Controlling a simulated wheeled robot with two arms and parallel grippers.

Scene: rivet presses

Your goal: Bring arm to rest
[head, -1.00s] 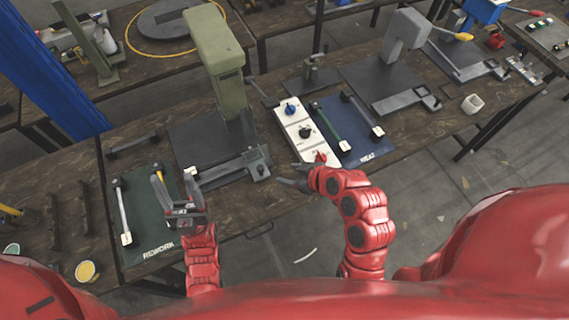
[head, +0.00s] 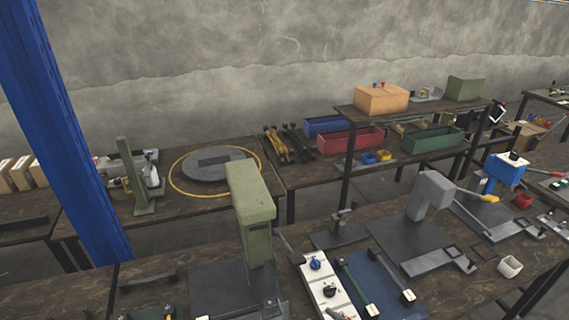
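Neither of my arms nor either gripper shows in the head view now. The green press (head: 250,200) stands on the near bench at the lower middle, on a dark base plate. The white control box (head: 322,284) with a blue knob and a black knob lies to its right, cut by the bottom edge. The blue mat (head: 365,285) beside it carries two rods with white ends. A grey press (head: 432,195) stands further right on its own dark plate.
A blue post (head: 65,130) rises at the left. A back bench holds a round grey plate (head: 213,165) inside a yellow ring. A shelf bears an orange box (head: 381,99), with red (head: 350,140) and green (head: 433,140) bins below.

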